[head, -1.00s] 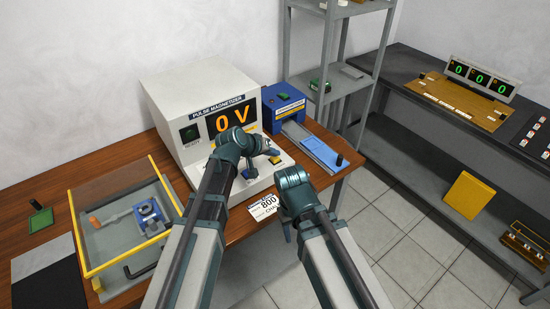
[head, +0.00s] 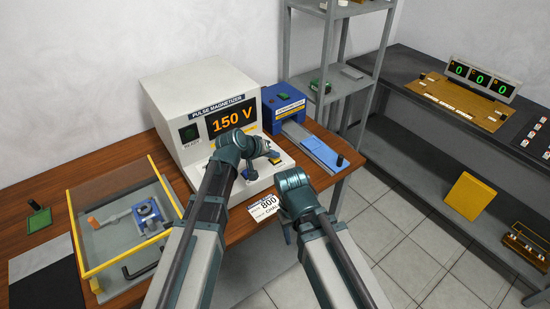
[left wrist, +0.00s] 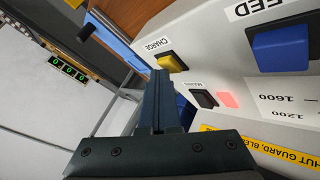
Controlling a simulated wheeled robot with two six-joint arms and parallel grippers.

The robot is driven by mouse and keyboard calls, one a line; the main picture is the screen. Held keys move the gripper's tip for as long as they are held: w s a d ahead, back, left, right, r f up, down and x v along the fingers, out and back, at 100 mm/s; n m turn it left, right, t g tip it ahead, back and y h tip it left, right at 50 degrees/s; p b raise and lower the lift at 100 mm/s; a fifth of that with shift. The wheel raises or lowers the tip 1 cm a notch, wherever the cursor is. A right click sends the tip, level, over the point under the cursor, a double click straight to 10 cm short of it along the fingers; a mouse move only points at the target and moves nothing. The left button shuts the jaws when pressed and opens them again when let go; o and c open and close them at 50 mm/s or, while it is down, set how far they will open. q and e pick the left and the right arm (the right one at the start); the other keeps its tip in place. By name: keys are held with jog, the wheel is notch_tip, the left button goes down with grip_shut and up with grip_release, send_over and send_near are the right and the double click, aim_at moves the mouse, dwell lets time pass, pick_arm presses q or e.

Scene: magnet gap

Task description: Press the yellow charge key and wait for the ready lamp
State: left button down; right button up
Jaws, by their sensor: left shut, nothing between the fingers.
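The pulse magnetizer (head: 165,92) stands on the wooden bench, and its display (head: 230,118) reads 150 V in orange. A dark green lamp (head: 190,133) left of the display looks unlit; its label is too small to read surely. The yellow charge key (left wrist: 172,62) shows in the left wrist view beside the label CHARGE. My left gripper (head: 272,155) is shut and empty over the front panel. In the left wrist view its fingertips (left wrist: 161,74) are at the key's edge; contact appears likely but is partly hidden. My right gripper (head: 288,230) hangs in front of the bench, its jaws unclear.
A blue key (left wrist: 281,48), a black key (left wrist: 204,98) and a lit red square (left wrist: 228,100) sit near the yellow key. A yellow-rimmed clear case (head: 120,215) stands left. A blue device with a slide (head: 322,150) stands right. Grey shelves are beyond.

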aim_at(273, 161)
pick_arm(q)
jog(key=shift+r+p, duration=0.95)
notch_tip(273, 161, up, 5)
jog(key=p, duration=0.5)
dwell(0.6)
